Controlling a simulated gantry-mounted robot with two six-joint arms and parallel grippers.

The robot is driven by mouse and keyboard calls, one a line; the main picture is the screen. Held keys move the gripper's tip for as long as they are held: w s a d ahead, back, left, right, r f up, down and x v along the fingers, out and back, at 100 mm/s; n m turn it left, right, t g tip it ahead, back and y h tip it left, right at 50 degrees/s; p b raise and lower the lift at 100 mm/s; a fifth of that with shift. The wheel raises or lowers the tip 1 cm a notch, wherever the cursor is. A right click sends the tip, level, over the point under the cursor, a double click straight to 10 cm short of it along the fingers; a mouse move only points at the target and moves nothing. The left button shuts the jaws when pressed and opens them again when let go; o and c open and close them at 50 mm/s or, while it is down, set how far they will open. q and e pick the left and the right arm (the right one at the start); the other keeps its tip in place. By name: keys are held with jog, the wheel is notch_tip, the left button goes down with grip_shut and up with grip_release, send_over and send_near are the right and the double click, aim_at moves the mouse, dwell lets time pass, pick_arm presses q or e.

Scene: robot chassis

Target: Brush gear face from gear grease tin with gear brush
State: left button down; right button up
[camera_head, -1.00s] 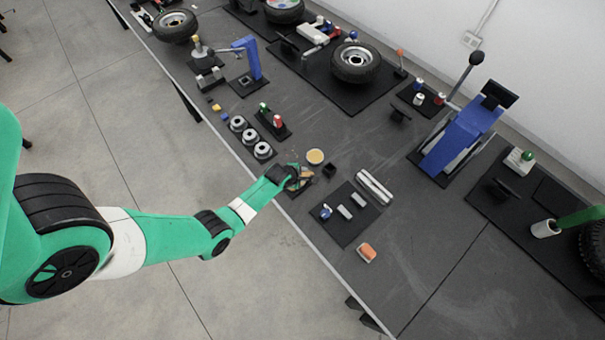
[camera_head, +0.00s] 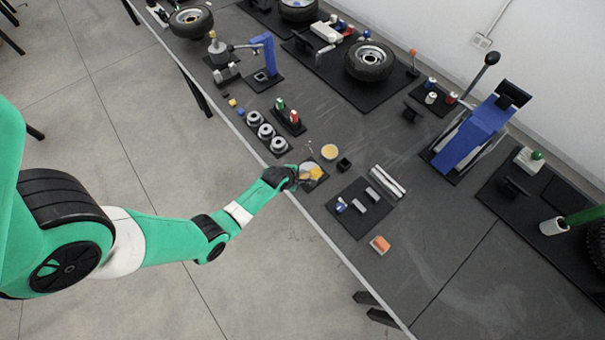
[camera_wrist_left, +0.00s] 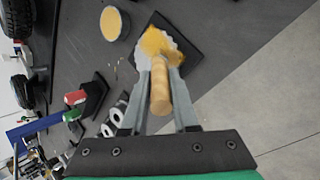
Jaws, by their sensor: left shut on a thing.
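My left gripper (camera_head: 291,176) is shut on the gear brush; its two fingers (camera_wrist_left: 160,105) straddle the brush's pale wooden handle (camera_wrist_left: 160,88) in the left wrist view. The brush end reaches the gear (camera_wrist_left: 142,58), a pale toothed disc on a black mat. Yellow grease (camera_wrist_left: 154,41) covers much of the gear's face; I cannot separate the bristles from it. The gear also shows in the head view (camera_head: 311,171), just beyond the gripper. The grease tin (camera_head: 329,152), round with a yellow fill, stands open beside the mat; it also shows in the left wrist view (camera_wrist_left: 112,22). My right gripper is out of view.
A small black box (camera_head: 344,164) stands right of the tin. Several metal rings (camera_head: 266,132) and a stand with red and green bottles (camera_head: 291,120) lie to the left. A black mat with small parts (camera_head: 357,207) lies to the right, near an orange block (camera_head: 380,244).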

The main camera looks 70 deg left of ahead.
pick_arm(q)
jog(key=r+p, duration=0.2)
jog(key=r, duration=0.1)
jog(key=shift+s+d, duration=0.1)
jog(key=shift+s, duration=0.2)
jog(key=shift+w+r+p, duration=0.1)
jog(key=shift+r+p, duration=0.35)
jog(key=shift+p, duration=0.05)
notch_tip(320, 180, up, 4)
jog(key=p, duration=0.4)
jog(key=shift+r, duration=0.15)
